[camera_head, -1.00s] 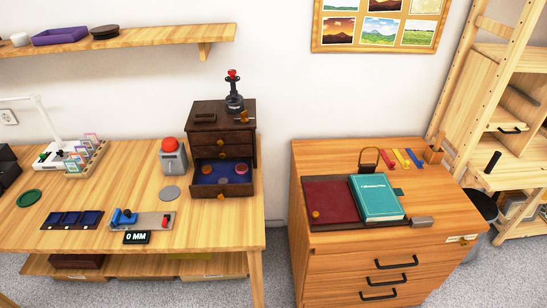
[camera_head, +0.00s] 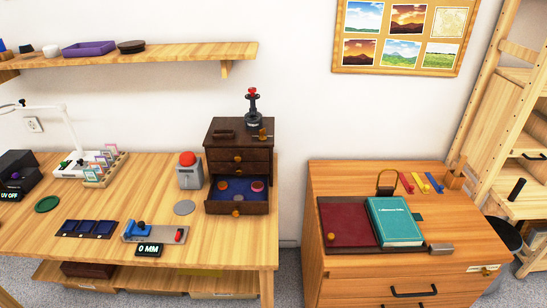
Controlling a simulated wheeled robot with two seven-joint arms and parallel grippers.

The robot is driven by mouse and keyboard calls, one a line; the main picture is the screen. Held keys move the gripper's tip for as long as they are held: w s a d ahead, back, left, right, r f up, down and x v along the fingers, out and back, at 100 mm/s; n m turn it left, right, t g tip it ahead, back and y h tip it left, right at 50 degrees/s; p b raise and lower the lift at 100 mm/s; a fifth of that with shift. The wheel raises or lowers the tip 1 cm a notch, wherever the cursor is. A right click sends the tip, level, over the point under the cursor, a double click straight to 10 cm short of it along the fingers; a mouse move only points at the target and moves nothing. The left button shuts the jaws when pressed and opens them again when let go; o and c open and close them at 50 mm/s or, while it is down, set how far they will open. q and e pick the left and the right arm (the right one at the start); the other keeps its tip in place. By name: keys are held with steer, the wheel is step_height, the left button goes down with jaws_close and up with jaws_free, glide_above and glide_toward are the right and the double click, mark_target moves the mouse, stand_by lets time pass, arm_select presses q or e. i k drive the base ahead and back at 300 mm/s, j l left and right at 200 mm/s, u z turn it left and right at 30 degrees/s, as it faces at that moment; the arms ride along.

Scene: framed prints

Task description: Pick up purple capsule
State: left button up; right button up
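I cannot make out a purple capsule for certain. The open bottom drawer (camera_head: 237,209) of the small dark cabinet holds several small round items. Neither of my grippers is in view.
A purple tray (camera_head: 90,48) lies on the wall shelf (camera_head: 190,52). The left table (camera_head: 110,200) holds a grey box with a red button (camera_head: 188,172) and a "0 MM" gauge (camera_head: 149,249). A gap separates it from the right cabinet (camera_head: 330,270), which bears a teal book (camera_head: 395,222).

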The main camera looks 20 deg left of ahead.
mark_target(238, 196)
steer(key=i+j, duration=0.3)
steer(key=j, duration=0.2)
steer(key=i+j+u, duration=0.1)
steer(key=i+j, duration=0.2)
steer(key=j, duration=0.15)
